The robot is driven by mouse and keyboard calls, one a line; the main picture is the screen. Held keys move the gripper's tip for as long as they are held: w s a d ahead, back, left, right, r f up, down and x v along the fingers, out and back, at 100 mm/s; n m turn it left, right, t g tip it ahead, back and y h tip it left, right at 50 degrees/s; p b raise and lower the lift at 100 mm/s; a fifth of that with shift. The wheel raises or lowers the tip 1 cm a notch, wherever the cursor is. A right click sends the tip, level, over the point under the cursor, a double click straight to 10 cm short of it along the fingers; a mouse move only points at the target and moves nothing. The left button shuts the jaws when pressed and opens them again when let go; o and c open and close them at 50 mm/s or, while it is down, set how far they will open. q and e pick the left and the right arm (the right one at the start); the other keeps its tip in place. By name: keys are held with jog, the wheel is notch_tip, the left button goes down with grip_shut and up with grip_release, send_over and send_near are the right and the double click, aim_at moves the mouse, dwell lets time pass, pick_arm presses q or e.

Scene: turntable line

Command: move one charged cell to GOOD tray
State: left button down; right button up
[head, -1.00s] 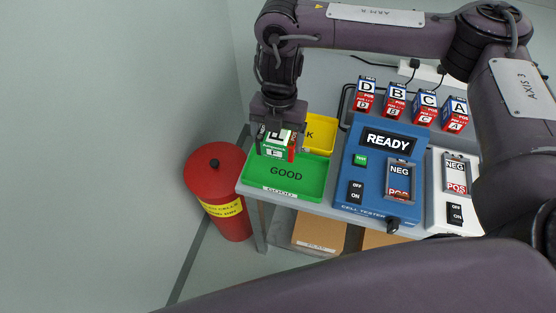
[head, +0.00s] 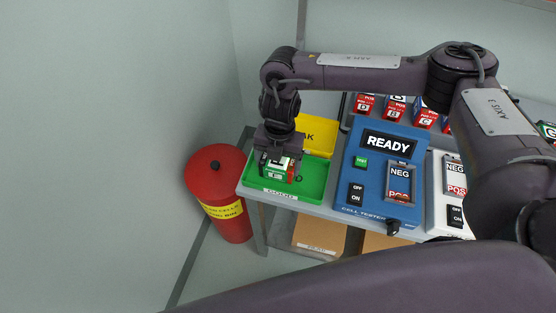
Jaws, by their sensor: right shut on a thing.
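My right gripper (head: 278,154) points down over the green GOOD tray (head: 316,182) and is shut on a green, white and red cell (head: 275,172). The cell is upright, low over the tray's left part. I cannot tell whether its bottom touches the tray floor. The cell's upper part is hidden by the gripper. My left gripper is not in view.
A yellow tray (head: 318,130) lies behind the green one. The blue cell tester (head: 372,190) reads READY and its bay looks empty. A white device (head: 436,212) stands to its right. A red bin (head: 214,166) stands left.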

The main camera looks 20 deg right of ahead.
jog(key=shift+f, duration=0.1)
jog(key=o, duration=1.3)
jog(key=r, duration=0.3)
jog(key=r+b, duration=0.1)
jog(key=r, duration=0.1)
jog(key=shift+w+d+r, duration=0.15)
jog(key=shift+w+r, duration=0.1)
jog(key=shift+w, duration=0.1)
jog(key=r, duration=0.6)
jog(key=shift+w+d+r+p, duration=0.25)
jog(key=shift+r+p, duration=0.05)
jog(key=shift+r, duration=0.05)
